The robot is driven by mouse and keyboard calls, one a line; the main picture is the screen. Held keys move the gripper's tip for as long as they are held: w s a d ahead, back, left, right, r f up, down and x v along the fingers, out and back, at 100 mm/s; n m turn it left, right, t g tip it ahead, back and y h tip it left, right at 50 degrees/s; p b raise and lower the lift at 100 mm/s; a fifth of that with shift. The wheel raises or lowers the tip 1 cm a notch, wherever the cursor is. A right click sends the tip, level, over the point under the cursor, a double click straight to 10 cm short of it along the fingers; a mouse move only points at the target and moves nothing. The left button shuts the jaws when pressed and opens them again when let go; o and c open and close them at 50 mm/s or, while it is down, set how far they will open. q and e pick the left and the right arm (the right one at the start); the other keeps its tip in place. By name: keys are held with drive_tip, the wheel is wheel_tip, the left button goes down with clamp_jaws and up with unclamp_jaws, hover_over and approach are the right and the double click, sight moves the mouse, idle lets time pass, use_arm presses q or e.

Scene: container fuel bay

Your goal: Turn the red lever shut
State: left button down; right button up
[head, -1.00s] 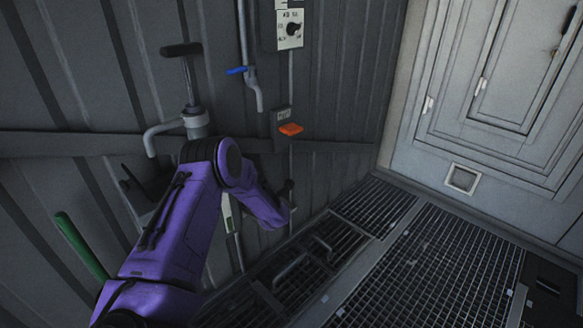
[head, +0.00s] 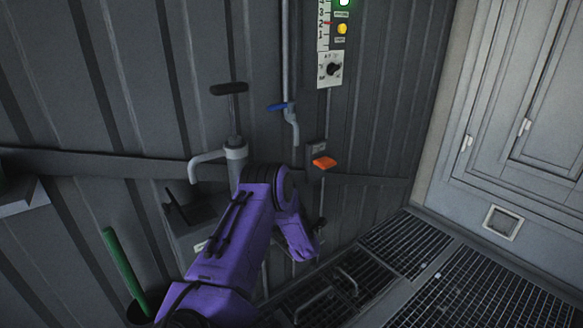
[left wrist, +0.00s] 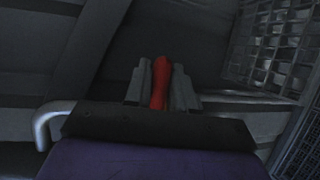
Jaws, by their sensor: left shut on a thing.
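The red lever (left wrist: 160,84) shows in the left wrist view as a red handle between the two grey fingers of my left gripper (left wrist: 159,72). The gripper is shut on it. In the head view my purple left arm reaches in from the bottom, and its forearm bends down toward the wall. There the red lever is hidden behind my arm, and the fingers cannot be made out. How far the lever is turned cannot be told. My right gripper is in neither view.
On the wall are a hand pump (head: 236,155), a blue-handled tap (head: 278,106), an orange piece (head: 324,163) and a panel with a black knob (head: 333,69). A green rod (head: 122,262) stands at lower left. Floor grating (head: 475,265) lies at right.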

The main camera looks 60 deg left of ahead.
use_arm(q)
drive_tip(key=c, duration=1.3)
unclamp_jaws()
drive_tip(key=shift+s+f, duration=0.15)
drive_tip(key=shift+s, duration=0.1)
drive_tip(key=shift+d+r, duration=0.25)
drive_tip(key=shift+d, duration=0.2)
drive_tip(key=p+v, duration=0.1)
drive_tip(key=v, duration=0.8)
drive_tip(key=shift+s+d, duration=0.2)
drive_tip(key=shift+d, duration=0.05)
